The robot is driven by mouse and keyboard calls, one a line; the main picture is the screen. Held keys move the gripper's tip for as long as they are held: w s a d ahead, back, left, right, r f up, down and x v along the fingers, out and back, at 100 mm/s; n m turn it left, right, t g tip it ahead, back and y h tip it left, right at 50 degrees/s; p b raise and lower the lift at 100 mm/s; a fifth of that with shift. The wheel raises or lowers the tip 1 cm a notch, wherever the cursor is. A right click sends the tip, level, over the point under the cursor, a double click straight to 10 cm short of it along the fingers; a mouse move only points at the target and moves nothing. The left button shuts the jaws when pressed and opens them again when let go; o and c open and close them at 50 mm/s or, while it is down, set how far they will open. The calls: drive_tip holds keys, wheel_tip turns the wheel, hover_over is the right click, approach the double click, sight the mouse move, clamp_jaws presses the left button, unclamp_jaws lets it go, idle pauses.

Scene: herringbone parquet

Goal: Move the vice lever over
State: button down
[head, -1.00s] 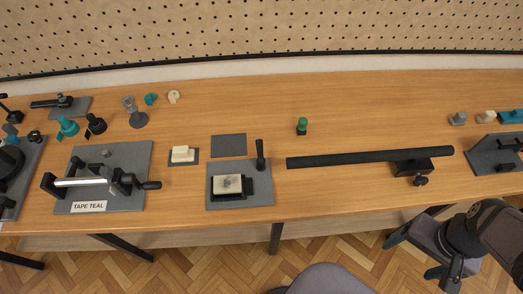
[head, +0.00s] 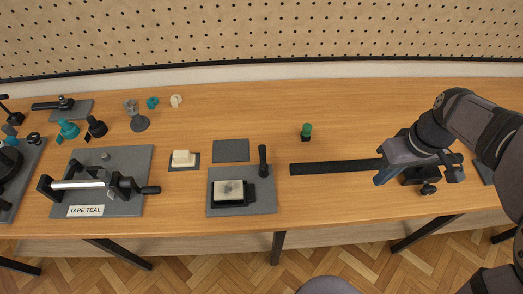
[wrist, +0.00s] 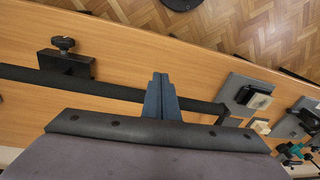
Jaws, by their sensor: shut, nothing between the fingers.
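The vice (head: 216,198) sits on a grey plate in the middle of the bench and has a pale block (head: 229,189) in its bed. Its black lever (head: 263,159) stands nearly upright at the plate's right back corner. In the wrist view the vice plate (wrist: 231,88) is at the right, apart from my fingers. My gripper (wrist: 161,78) is shut and empty, with its two blue-grey fingertips together over the long black bar.
The long black bar (head: 335,168) lies between the vice and my gripper, with a knobbed black clamp (wrist: 65,62) along it. A green-topped peg (head: 306,131) stands behind the bar. The "TAPE TEAL" fixture (head: 130,160) is at the left. Bare bench lies behind the bar.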

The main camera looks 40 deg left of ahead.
drive_tip(key=a+n, duration=0.1)
drive_tip(key=a, duration=0.2)
drive_tip(key=a+n, duration=0.2)
drive_tip(key=a, duration=0.1)
drive_tip(key=w+a+n+b, duration=0.1)
drive_tip(key=a, duration=0.3)
drive_tip(key=shift+a+n+y, duration=0.1)
drive_tip(key=shift+n+y, duration=0.2)
drive_tip(key=s+a+n+g+b, duration=0.1)
drive_tip(key=s+a+n, duration=0.1)
drive_tip(key=a+n, duration=0.5)
drive_tip(key=n+g+b, duration=0.1)
drive_tip(key=n+b, duration=0.1)
drive_tip(key=n, duration=0.3)
hover_over(263, 160)
drive_tip(key=a, duration=0.3)
drive_tip(key=shift+g+y, duration=0.3)
drive_tip(key=shift+y, duration=0.1)
drive_tip(key=p+x, duration=0.4)
drive_tip(key=x, duration=0.5)
drive_tip(key=shift+a+f, duration=0.15)
drive_tip(key=shift+f, duration=0.1)
drive_tip(key=shift+w+d+f+p, duration=0.25)
drive_tip(key=shift+w+d+p, duration=0.6)
drive_tip(key=shift+w+d, duration=0.25)
drive_tip(key=shift+w+d+f, duration=0.25)
drive_tip(key=shift+w, duration=0.15)
